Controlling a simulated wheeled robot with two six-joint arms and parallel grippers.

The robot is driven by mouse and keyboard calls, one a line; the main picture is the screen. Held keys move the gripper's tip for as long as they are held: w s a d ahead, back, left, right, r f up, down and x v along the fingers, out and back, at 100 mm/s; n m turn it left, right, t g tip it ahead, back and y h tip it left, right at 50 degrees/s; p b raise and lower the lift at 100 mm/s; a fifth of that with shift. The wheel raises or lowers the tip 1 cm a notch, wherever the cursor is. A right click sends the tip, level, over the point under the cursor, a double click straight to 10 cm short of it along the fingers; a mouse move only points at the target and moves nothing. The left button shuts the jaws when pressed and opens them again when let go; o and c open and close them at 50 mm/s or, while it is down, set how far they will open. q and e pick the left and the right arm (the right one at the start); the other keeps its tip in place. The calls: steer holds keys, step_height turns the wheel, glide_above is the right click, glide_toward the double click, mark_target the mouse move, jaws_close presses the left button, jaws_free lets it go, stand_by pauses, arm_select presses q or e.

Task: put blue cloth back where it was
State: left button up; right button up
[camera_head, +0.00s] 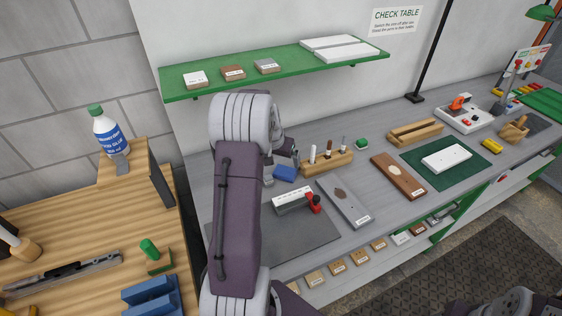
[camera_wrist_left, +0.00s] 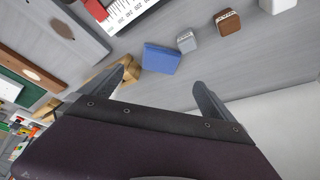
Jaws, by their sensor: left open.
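The blue cloth (camera_head: 285,172) is a small folded block on the grey bench, just right of my left arm and left of the wooden tool holder. In the left wrist view the blue cloth (camera_wrist_left: 162,58) lies beyond the fingertips, roughly centred between them. My left gripper (camera_wrist_left: 163,78) is open and empty, and the cloth appears apart from both fingers. In the head view the left gripper is mostly hidden behind my arm. My right gripper cannot be seen.
A wooden holder (camera_head: 327,162) with upright tools stands close right of the cloth. A white scale block with a red knob (camera_head: 293,200) sits in front. Small blocks, including a brown one (camera_wrist_left: 229,23), lie near the cloth. The green shelf (camera_head: 225,86) hangs above.

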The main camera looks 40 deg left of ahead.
arm_select(q)
steer(key=s+d+m+g+h, duration=0.1)
steer(key=s+d, duration=0.2)
steer(key=d, duration=0.5)
steer(key=s+d+m, duration=0.1)
steer(key=s+d, duration=0.2)
steer(key=d, duration=0.4)
steer(key=s+d+f+m+g, duration=0.1)
steer(key=s+d+g, duration=0.1)
steer(key=s+d, duration=0.8)
steer(key=s, duration=0.2)
steer(key=shift+s+f+h, duration=0.25)
steer(key=shift+s+h, duration=0.05)
steer(key=shift+s, duration=0.05)
